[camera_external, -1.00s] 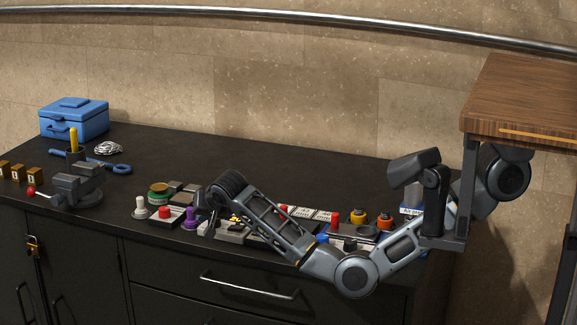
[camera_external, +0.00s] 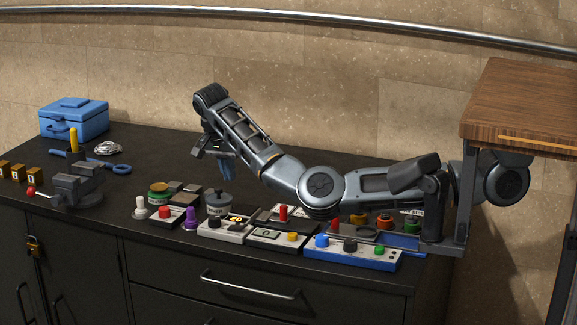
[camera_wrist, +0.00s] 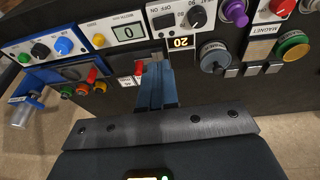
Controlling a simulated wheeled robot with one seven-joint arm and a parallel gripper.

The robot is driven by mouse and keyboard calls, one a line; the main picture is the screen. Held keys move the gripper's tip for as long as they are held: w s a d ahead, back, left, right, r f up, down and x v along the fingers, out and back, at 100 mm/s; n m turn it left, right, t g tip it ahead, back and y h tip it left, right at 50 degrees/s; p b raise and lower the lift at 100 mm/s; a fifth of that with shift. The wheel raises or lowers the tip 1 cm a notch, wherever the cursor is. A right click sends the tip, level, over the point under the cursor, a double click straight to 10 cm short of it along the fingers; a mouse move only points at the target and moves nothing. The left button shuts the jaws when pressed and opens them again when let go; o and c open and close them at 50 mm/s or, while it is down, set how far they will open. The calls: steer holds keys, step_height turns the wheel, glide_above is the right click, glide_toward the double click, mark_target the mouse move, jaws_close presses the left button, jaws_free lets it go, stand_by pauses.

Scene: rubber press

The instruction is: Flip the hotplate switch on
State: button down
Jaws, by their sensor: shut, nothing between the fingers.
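The hotplate (camera_external: 222,233) is a pale box near the counter's front edge, with a black knob and a lit yellow display reading 20. In the wrist view the hotplate front (camera_wrist: 176,17) shows the HEAT label, the knob (camera_wrist: 196,16) and a dark rectangular part (camera_wrist: 163,21) that looks like the switch; its position is unclear. My gripper (camera_external: 229,177) is shut and empty, with blue fingers pointing down, above and behind the hotplate. The fingers (camera_wrist: 157,68) also show in the wrist view.
A unit with a 0 display (camera_external: 268,236) and a blue control box (camera_external: 350,254) stand to the right. A purple knob (camera_external: 191,216) and a red button (camera_external: 165,211) are close on the left. The counter behind, towards the blue toolbox (camera_external: 74,121), is mostly clear.

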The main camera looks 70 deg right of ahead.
steer(key=shift+f, duration=0.1)
glide_above(237, 226)
steer(key=a, duration=0.1)
steer(key=f, duration=0.7)
steer(key=s+f, duration=0.1)
steer(key=f, duration=0.3)
steer(key=shift+f, duration=0.3)
steer(key=shift+s+f, duration=0.1)
steer(key=shift+f, duration=0.8)
steer(key=shift+s+f+t, duration=0.2)
steer(key=shift+f+t, duration=0.25)
steer(key=shift+t, duration=0.05)
steer(key=shift+w+r+p, duration=0.25)
steer(key=shift+w+p, duration=0.1)
steer(key=shift+w, duration=0.45)
